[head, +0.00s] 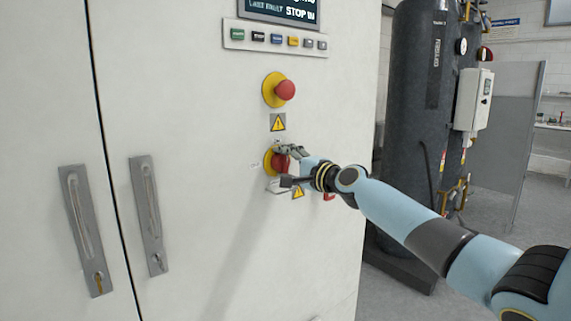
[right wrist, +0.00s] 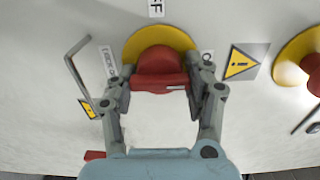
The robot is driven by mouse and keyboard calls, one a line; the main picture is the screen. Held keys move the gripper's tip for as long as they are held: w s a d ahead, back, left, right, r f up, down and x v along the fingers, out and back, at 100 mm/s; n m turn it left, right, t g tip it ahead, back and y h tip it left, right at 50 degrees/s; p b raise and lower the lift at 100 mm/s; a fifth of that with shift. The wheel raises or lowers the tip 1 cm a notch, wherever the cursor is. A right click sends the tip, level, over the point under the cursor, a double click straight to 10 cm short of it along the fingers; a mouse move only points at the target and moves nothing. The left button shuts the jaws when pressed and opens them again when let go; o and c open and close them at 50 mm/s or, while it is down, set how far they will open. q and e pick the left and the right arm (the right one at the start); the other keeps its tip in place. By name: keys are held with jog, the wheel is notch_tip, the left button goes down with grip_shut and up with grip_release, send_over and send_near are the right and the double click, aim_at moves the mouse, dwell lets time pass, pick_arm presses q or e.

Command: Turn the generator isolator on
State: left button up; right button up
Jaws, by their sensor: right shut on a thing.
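The generator isolator is a red rotary handle (right wrist: 160,68) on a yellow round plate (right wrist: 146,44), on the white cabinet front. In the head view the red handle (head: 280,163) is partly hidden by my right gripper (head: 284,152). In the right wrist view my right gripper (right wrist: 160,82) has a finger on each side of the red handle and is shut on it. An "OFF" label (right wrist: 155,8) shows beside the yellow plate, and another small label (right wrist: 207,57) is partly covered by a finger. My left gripper is not in view.
A red mushroom button (head: 285,90) on a yellow plate sits above the isolator, with a warning sign (head: 278,122) between them. A row of coloured buttons (head: 275,39) is higher up. Cabinet door handles (head: 148,215) are at left; a dark tank (head: 418,110) stands at right.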

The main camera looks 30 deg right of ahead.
jog(key=shift+f, duration=0.1)
jog(key=o, duration=1)
jog(key=shift+s, duration=0.1)
jog(key=shift+s, duration=0.3)
jog(key=s, duration=0.6)
jog(key=shift+s+d, duration=0.3)
jog(key=shift+s, duration=0.05)
